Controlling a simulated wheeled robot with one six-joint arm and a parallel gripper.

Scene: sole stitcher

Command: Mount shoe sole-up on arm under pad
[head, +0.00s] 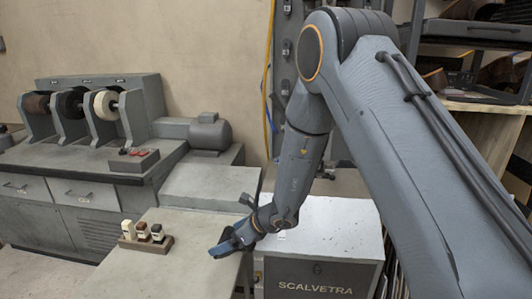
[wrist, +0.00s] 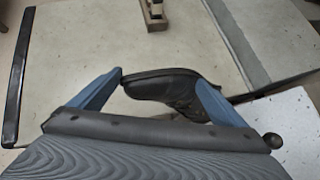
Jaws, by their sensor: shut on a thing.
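A dark shoe (wrist: 160,84) shows between the two blue fingers of my gripper (wrist: 160,80) in the wrist view. One rounded end is at the left fingertip, and the other end passes behind the right finger. My gripper is shut on the shoe. In the head view my gripper (head: 226,246) is low in the middle, over the right edge of the grey bench; I cannot make out the shoe there. The stitcher's arm and pad cannot be made out; my own arm covers much of the tall grey machine (head: 281,60) behind it.
A brown block with small bottles (head: 146,240) stands on the grey bench (head: 180,275) left of my gripper. A white-topped cabinet marked SCALVETRA (head: 345,222) is to the right. A wheel grinder (head: 85,105) stands at the back left, shelves (head: 470,45) at the back right.

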